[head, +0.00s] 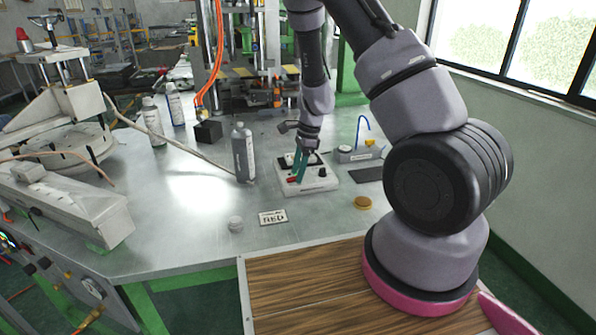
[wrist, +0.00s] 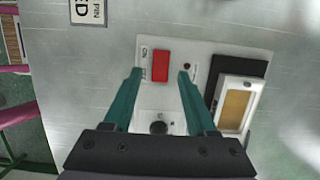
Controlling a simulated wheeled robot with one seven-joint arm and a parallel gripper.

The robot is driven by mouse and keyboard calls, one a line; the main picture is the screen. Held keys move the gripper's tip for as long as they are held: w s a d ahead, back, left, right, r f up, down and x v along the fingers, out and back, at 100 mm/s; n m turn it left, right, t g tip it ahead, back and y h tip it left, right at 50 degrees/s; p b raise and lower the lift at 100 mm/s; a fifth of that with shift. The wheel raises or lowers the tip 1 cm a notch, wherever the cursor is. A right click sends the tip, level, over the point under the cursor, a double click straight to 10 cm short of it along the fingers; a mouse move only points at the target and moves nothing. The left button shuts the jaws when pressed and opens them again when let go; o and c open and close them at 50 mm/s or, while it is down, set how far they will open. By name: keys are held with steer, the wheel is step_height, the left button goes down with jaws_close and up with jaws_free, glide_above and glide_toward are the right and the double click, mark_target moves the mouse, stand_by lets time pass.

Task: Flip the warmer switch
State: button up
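The warmer (head: 318,187) is a low white box on the metal table, below my gripper in the head view. In the wrist view its white panel (wrist: 172,52) carries a red rectangular switch (wrist: 160,66), a small dark red light (wrist: 187,66) and a black knob (wrist: 158,127). My gripper (wrist: 160,73) is open with two teal fingers; in the wrist view one fingertip appears on each side of the switch, with gaps between. In the head view my gripper (head: 297,177) points down over the warmer's left part. I cannot tell whether the tips touch the panel.
A dark pad with a white-framed tan block (wrist: 236,106) lies on the warmer's right in the wrist view. A grey bottle (head: 243,152) stands left of the warmer. A RED sign (head: 273,217) and an amber disc (head: 362,202) lie in front. A grey-blue box (head: 358,154) stands behind right.

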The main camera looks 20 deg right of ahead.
steer(key=shift+r, duration=0.1)
steer(key=v, duration=1)
steer(key=shift+d+r, duration=0.2)
steer(key=shift+r, duration=0.15)
step_height(320, 180, up, 19)
steer(key=n+t+y, duration=0.2)
steer(key=n+t, duration=0.1)
steer(key=n, duration=0.3)
glide_above(305, 179)
steer(key=s, duration=0.8)
steer(key=s+d+r+n+t+h, duration=0.1)
steer(key=s+r+n+t, duration=0.3)
steer(key=s+r+n, duration=0.4)
steer(key=s+r+h, duration=0.1)
steer(key=s+r, duration=0.1)
steer(key=s, duration=0.4)
steer(key=shift+d+r+h, duration=0.25)
steer(key=shift+d+h, duration=0.05)
steer(key=shift+d, duration=0.05)
